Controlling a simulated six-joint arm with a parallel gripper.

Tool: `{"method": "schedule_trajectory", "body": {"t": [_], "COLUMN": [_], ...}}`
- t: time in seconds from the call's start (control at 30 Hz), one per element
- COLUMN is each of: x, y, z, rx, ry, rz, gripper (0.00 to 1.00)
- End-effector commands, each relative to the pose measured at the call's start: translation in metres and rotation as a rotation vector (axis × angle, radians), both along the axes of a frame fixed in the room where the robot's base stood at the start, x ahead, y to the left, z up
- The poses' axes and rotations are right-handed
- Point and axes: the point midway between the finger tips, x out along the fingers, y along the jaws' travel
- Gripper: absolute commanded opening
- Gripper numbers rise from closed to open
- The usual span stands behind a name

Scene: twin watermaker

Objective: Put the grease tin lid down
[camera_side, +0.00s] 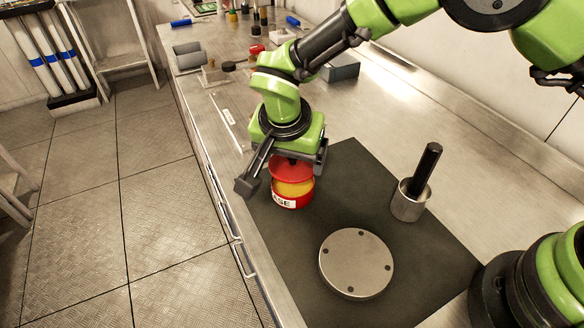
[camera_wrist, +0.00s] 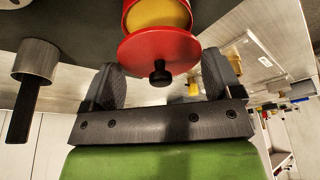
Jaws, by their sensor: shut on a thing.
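The grease tin (camera_side: 291,203) is red with a white label and stands on the dark mat. It is open at the top, with yellow grease showing inside; the grease also shows in the wrist view (camera_wrist: 158,16). The red lid (camera_side: 290,170) is a round disc with a black knob (camera_wrist: 160,74). The exact finger contact is hard to see.
A round metal plate with bolts (camera_side: 356,263) lies on the dark mat (camera_side: 330,215). A metal cup with a black-handled tool (camera_side: 411,200) stands at the right. Small bottles and a grey box (camera_side: 341,68) are at the back. Bare mat lies between tin and cup.

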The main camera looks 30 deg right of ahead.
Motion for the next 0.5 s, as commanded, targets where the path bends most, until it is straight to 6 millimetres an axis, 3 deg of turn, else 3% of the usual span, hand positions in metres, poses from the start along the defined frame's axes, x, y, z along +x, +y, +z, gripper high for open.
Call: {"method": "schedule_trajectory", "body": {"t": [0.1, 0.27, 0.37, 0.5], "x": [0.001, 0.002, 0.007, 0.017], "y": [0.001, -0.003, -0.022, -0.072], "z": [0.028, 0.052, 0.056, 0.047], "rx": [0.003, 0.001, -0.005, -0.013], "ry": [-0.005, -0.003, -0.001, 0.002], "rz": [-0.001, -0.002, -0.007, -0.011], "gripper": [0.62, 0.62, 0.62, 0.62]}}
